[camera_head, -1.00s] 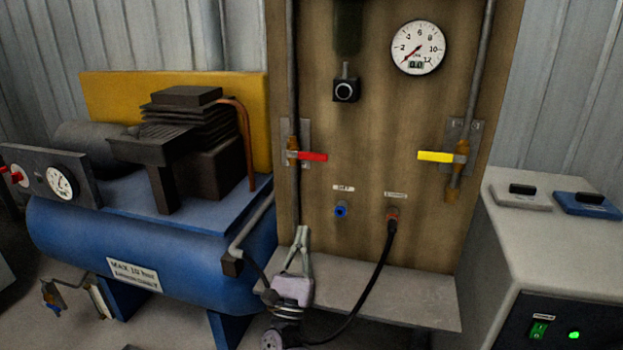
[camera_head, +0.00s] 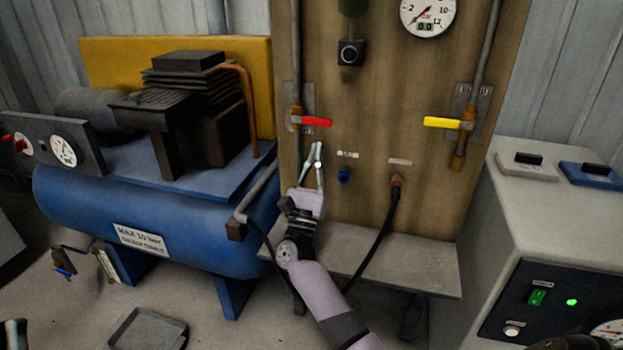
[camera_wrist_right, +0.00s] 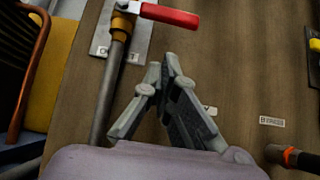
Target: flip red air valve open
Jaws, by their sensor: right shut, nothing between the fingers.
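The red air valve handle (camera_head: 317,122) sticks out sideways to the right from a brass body on a vertical pipe, at the left of the wooden board. The red handle also shows at the top of the right wrist view (camera_wrist_right: 170,16), lying across the pipe's direction. My right gripper (camera_head: 316,148) is below the handle, in front of the board, fingers pointing up. In the right wrist view my right gripper (camera_wrist_right: 164,66) has its fingertips together with nothing between them. A gap shows between the fingertips and the handle.
A yellow-handled valve (camera_head: 443,123) is on the board's right pipe. A blue port (camera_head: 344,176) and a hose connector (camera_head: 396,182) sit below. A grey shelf (camera_head: 420,262) juts out under the board. A blue compressor tank (camera_head: 180,225) stands left, a control cabinet (camera_head: 520,225) right.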

